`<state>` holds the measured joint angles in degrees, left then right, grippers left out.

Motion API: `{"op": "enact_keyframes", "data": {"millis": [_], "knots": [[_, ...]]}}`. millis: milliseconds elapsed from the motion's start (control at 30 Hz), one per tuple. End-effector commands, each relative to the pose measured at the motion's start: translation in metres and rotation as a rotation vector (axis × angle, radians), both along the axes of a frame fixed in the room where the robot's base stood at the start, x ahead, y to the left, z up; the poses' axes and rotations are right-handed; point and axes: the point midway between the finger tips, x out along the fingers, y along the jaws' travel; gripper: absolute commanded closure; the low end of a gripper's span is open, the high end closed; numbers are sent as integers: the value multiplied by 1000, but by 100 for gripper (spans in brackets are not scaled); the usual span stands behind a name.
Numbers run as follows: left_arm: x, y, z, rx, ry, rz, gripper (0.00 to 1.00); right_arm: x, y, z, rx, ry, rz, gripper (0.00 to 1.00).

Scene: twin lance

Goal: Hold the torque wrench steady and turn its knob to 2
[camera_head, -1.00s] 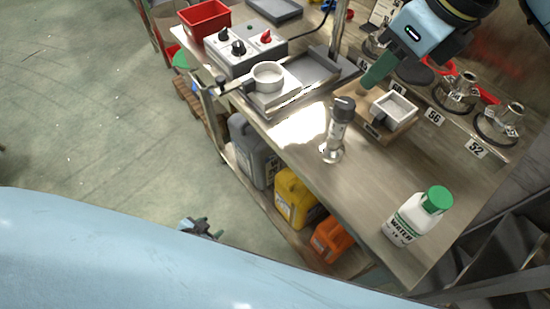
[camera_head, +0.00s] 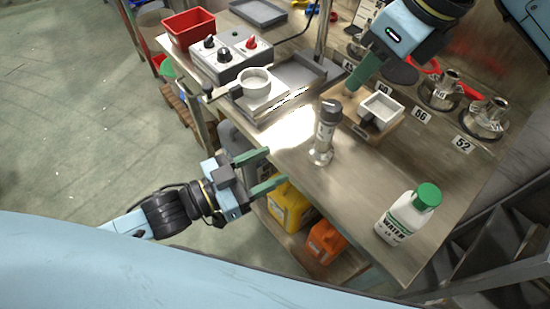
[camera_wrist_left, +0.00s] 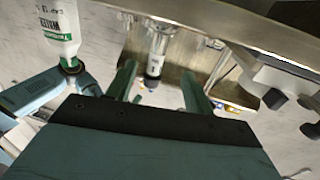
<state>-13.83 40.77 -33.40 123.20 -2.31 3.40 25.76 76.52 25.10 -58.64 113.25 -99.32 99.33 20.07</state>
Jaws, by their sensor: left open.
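The torque wrench (camera_head: 326,138) looks like a silver upright cylinder with a dark knob on top and a round foot, standing on the metal bench. It also shows in the left wrist view (camera_wrist_left: 157,42), ahead of the fingers. My left gripper (camera_head: 277,168) is open and empty at the bench's front edge, left of the wrench, with its fingers pointing towards it and a gap between. My right gripper (camera_head: 362,76) hangs beyond the wrench, over a wooden tray; its fingers overlap, so their opening is unclear. The scale marks on the wrench are too small to read.
A white water bottle (camera_head: 407,215) with a green cap stands right of the wrench. A wooden tray (camera_head: 362,133) holds a square cup behind it. A control box (camera_head: 228,58) and a round pan (camera_head: 257,85) lie to the left. The bench between wrench and bottle is clear.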

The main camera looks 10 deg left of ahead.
Motion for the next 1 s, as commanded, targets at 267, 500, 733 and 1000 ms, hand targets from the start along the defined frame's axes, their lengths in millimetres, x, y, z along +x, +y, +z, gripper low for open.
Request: {"op": "enact_keyframes", "data": {"millis": [267, 500, 733, 1000], "knots": [[10, -11, 3, -4, -6, -3, 48, 0, 0, 0, 0, 0, 0, 64], [40, -43, 4, -4, -8, -3, 48, 0, 0, 0, 0, 0, 0, 64], [69, -74, 3, -4, -6, -2, 48, 0, 0, 0, 0, 0, 0, 64], [89, -95, 1, -1, -3, -2, 48, 0, 0, 0, 0, 0, 0, 64]]}}
